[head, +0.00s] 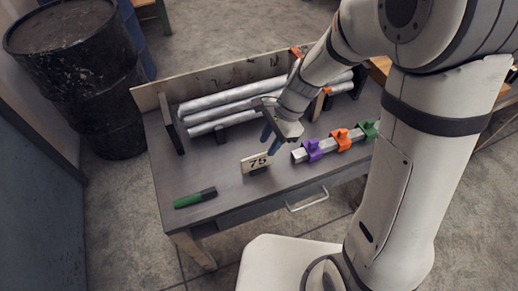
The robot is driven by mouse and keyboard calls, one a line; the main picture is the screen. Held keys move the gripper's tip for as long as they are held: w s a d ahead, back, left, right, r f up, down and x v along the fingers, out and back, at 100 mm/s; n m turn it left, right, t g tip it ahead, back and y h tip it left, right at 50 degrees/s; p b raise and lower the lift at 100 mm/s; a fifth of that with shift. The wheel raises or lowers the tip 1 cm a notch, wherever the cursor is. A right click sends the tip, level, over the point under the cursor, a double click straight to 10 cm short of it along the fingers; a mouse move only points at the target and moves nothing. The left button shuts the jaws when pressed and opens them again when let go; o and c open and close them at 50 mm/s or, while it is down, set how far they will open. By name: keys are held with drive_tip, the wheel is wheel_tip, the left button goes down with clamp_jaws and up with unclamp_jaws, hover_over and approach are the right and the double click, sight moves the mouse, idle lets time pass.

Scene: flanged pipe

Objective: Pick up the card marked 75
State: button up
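The card marked 75 (256,160) is a small pale card with dark digits. It stands roughly upright on the grey workbench (228,182), near the middle, with a dark piece at its foot. My gripper (270,143) has blue fingertips and points down just behind and above the card's upper right edge. The two fingers look apart, with nothing seen between them. The card looks clear of the fingers, though the exact gap is hard to judge from this view.
A green marker (195,198) lies front left. A metal bar with purple (313,149), orange (341,138) and green (369,130) clamps lies right of the card. Several silver pipes (225,108) rest on a rack behind. A black drum (75,75) stands left.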

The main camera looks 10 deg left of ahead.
sight(259, 155)
drive_tip(key=shift+m, duration=0.3)
drive_tip(key=x, duration=0.5)
drive_tip(key=a+b+x, duration=0.1)
drive_tip(key=x, duration=0.2)
drive_tip(key=shift+f, duration=0.1)
drive_tip(key=shift+a+f, duration=0.1)
drive_tip(key=shift+f, duration=0.15)
drive_tip(key=shift+f, duration=0.25)
drive_tip(key=shift+c, duration=0.5)
clamp_jaws()
